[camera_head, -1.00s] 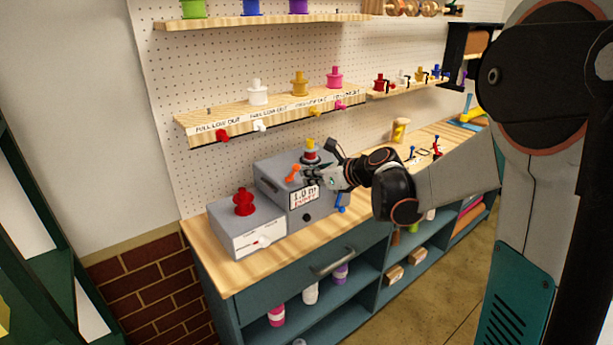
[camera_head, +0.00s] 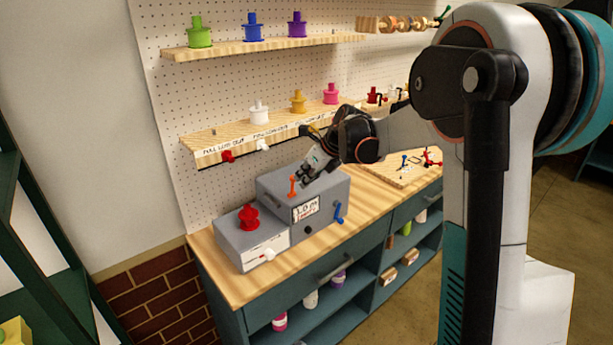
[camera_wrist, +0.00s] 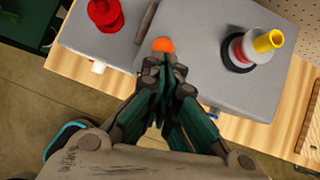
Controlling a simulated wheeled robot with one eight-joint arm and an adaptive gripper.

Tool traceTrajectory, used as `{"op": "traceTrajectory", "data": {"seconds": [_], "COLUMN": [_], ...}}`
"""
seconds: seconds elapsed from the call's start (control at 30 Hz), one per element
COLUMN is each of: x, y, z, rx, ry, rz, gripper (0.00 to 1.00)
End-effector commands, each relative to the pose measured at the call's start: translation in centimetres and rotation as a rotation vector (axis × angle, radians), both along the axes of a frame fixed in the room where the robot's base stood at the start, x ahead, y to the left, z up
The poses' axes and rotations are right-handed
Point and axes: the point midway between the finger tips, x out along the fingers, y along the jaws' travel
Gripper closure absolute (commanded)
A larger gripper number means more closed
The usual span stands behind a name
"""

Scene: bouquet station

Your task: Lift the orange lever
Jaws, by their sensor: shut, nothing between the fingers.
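The orange lever (camera_head: 292,187) stands close to upright on top of the larger grey box (camera_head: 330,190), near its front left edge. In the wrist view its round orange tip (camera_wrist: 162,45) shows just beyond my fingertips. My gripper (camera_head: 303,179) is shut and empty, close to the right of the lever; in the wrist view the closed fingers (camera_wrist: 163,66) point at the tip. I cannot tell whether they touch it. The lever's lower part is hidden in the wrist view.
A smaller grey box with a red knob (camera_head: 248,217) stands to the left. A yellow, red and black stacked piece (camera_wrist: 250,48) sits on the larger box. A blue crank (camera_head: 339,212) is on its right side. A shelf (camera_head: 240,138) hangs above.

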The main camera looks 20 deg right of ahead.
Motion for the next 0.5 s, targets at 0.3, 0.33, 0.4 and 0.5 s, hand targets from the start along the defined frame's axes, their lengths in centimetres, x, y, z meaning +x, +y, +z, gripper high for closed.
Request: {"op": "traceTrajectory", "data": {"seconds": [0.3, 0.33, 0.4, 0.5], "x": [2.3, 2.5, 2.9, 3.4], "y": [0.8, 0.8, 1.0, 1.1], "z": [1.1, 1.1, 1.2, 1.2], "rx": [-0.072, -0.071, -0.071, -0.070], "ry": [0.222, 0.220, 0.219, 0.218], "rz": [0.001, 0.001, 0.001, 0.001], "gripper": [1.00, 1.00, 1.00, 1.00]}}
